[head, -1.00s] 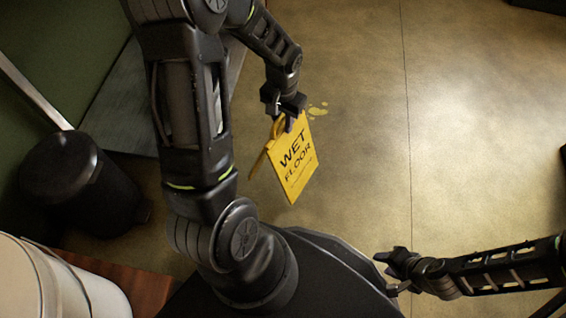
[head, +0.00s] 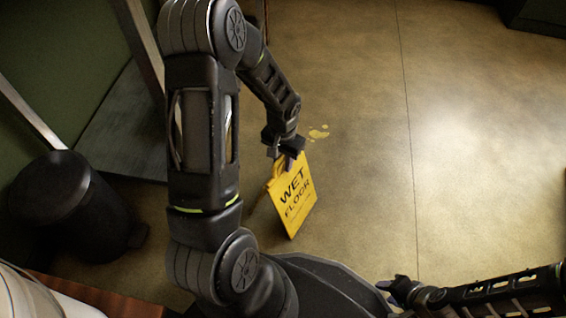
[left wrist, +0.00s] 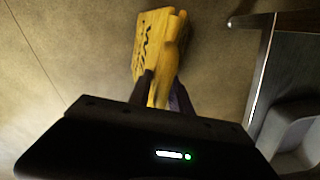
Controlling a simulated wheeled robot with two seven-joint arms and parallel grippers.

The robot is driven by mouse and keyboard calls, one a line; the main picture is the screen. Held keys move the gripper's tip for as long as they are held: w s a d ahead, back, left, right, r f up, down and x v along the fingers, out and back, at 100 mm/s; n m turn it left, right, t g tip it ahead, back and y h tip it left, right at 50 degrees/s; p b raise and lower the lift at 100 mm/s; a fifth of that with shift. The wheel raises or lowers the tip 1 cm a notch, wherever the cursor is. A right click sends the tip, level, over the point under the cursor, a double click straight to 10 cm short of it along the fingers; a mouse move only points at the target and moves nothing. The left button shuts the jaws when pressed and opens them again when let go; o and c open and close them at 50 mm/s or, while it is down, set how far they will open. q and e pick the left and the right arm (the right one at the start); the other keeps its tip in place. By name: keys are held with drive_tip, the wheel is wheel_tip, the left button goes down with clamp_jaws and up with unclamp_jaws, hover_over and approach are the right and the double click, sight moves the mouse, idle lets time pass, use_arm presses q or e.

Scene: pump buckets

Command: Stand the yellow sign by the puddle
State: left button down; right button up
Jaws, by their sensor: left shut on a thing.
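The yellow sign (head: 297,204), lettered WET FLOOR, hangs or stands roughly upright with its two panels slightly spread. My left gripper (head: 288,157) is shut on its top edge. In the left wrist view the sign (left wrist: 148,45) sits between the fingers of my left gripper (left wrist: 162,90). Whether its lower edge touches the floor, I cannot tell. The puddle (head: 319,132), a few small yellow splashes, lies on the floor just above and right of the sign's top in the head view. My right gripper (head: 394,292) is at the lower right, empty and seemingly open.
A black bin (head: 70,205) stands at the left, with a pale bucket (head: 35,298) at the lower left corner. A grey platform (head: 125,130) runs along the green wall. The floor (head: 480,160) right of the puddle is clear.

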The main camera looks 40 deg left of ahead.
use_arm(q)
drive_tip(key=shift+f, duration=0.1)
drive_tip(key=c, duration=1.2)
unclamp_jaws()
drive_tip(key=shift+o, duration=0.2)
wheel_tip(320, 180, up, 11)
drive_tip(key=p, duration=0.4)
drive_tip(key=shift+p, duration=0.3)
drive_tip(key=shift+r, duration=0.65)
